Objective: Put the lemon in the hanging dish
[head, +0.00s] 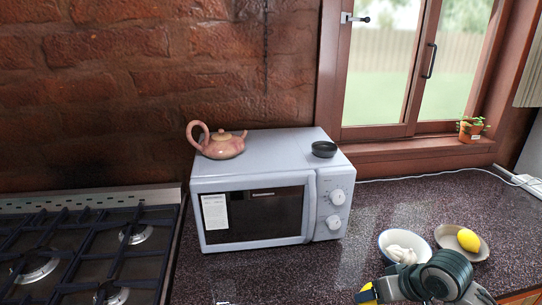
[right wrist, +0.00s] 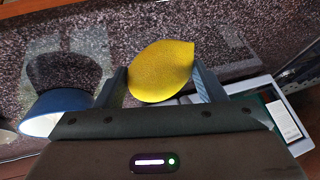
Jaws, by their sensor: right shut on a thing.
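My right gripper (head: 368,292) is at the bottom of the head view, in front of the counter's right part. It is shut on a lemon (right wrist: 160,70). The right wrist view shows the yellow lemon between the two fingers, above the speckled counter. In the head view only a bit of yellow shows at the gripper. Another yellow, lemon-like fruit (head: 468,239) lies in a shallow greyish dish (head: 446,233) on the right of the counter. I cannot make out a dish that hangs. My left gripper is not in view.
A blue-white bowl (head: 384,240) with pale things in it stands beside the shallow dish; my arm is in front of it. A white microwave (head: 254,180) carries a teapot (head: 222,146) and a small black bowl (head: 324,149). A gas hob (head: 90,250) is left, a potted plant (head: 472,130) on the sill.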

